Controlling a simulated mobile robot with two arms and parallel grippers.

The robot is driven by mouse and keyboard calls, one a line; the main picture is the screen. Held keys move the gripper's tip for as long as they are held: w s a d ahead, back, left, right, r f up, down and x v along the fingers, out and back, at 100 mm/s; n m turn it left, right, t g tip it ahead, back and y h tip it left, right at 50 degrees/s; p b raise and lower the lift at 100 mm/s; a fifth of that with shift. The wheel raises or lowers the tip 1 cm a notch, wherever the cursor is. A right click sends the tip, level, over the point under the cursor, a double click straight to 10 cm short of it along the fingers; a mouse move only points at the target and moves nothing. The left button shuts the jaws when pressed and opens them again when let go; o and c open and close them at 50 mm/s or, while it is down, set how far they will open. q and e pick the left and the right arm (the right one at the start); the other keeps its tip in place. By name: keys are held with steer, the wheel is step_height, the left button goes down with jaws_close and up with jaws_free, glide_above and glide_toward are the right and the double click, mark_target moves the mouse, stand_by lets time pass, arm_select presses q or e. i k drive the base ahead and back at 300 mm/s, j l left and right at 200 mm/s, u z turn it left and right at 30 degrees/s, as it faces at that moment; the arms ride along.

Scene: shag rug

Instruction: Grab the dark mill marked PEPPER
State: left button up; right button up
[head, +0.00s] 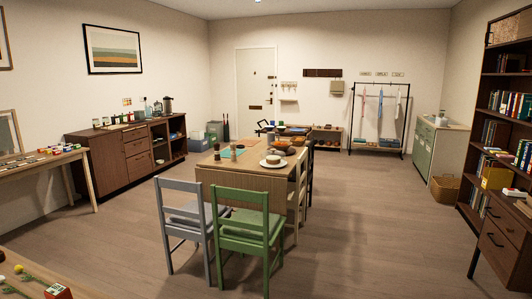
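Two small upright mill-like shapes stand near the left end of the dining table (245,183). One dark shape (217,152) is at the far left of the tabletop, and another (233,153) is just right of it. They are too small for me to read any PEPPER marking or tell which one bears it. Neither of my grippers shows in the head view, and both shapes are well across the room.
A grey-blue chair (183,222) and a green chair (247,233) stand at the table's near side. A cake-like item on a plate (273,162) and bowls share the tabletop. A brown sideboard (112,160) lines the left wall. Floor is open left and right of the table.

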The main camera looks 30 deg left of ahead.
mark_target(217, 151)
steer(key=i+u, duration=0.25)
steer(key=i, duration=0.3)
steer(key=i+l+u, duration=0.25)
steer(key=i, duration=0.25)
steer(key=i+l+u, duration=0.3)
steer(key=i, duration=0.25)
steer(key=i+j+u, duration=0.3)
steer(key=i+u, duration=0.15)
steer(key=i, duration=0.25)
steer(key=i+u, duration=0.45)
steer(key=i, duration=0.3)
